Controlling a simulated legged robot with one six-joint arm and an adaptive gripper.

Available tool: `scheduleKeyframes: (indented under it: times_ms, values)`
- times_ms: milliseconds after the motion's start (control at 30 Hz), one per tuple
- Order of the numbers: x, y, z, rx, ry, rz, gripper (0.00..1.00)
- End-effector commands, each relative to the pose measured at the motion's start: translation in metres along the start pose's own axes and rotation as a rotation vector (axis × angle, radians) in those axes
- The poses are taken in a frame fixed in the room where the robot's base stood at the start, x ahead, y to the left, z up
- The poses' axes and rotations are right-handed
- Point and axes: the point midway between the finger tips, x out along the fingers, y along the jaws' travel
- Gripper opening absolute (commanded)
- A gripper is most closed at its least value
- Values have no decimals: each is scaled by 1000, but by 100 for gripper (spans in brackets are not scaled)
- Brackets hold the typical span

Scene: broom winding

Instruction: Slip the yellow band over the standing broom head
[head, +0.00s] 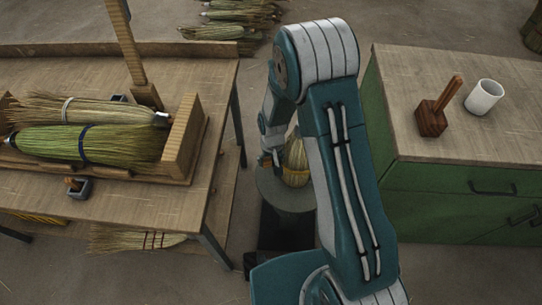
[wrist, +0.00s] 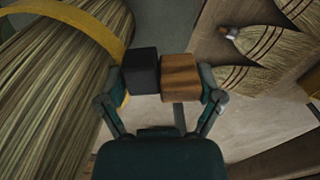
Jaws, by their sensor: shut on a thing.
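The broom head (head: 296,152) stands upright on a round grey stand (head: 275,193), partly hidden by my arm. In the wrist view its straw (wrist: 55,85) fills the left side. The yellow band (head: 295,178) lies across the lower part of the head and appears to go around it; its far side is hidden. In the wrist view the band (wrist: 85,22) curves over the straw to my gripper (wrist: 160,75). My gripper, beside the head in the head view (head: 266,158), is shut at the band's side, with a black block and a wooden block between its fingers.
A workbench (head: 120,205) on the left holds brooms in a wooden cradle (head: 185,140). A green cabinet (head: 440,200) on the right carries a wooden mallet (head: 432,118) and a white cup (head: 484,97). More brooms lie at the back (head: 225,30) and under the bench (head: 135,240).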

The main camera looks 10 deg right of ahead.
Motion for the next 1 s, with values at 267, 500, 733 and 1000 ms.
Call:
scheduleKeyframes:
  times_ms: [267,500,733,1000]
  values:
    - [19,0,0,0,0,0,37]
    - [36,1,0,0,-1,0,37]
    - [52,1,0,0,-1,0,37]
    - [70,1,0,1,-1,0,37]
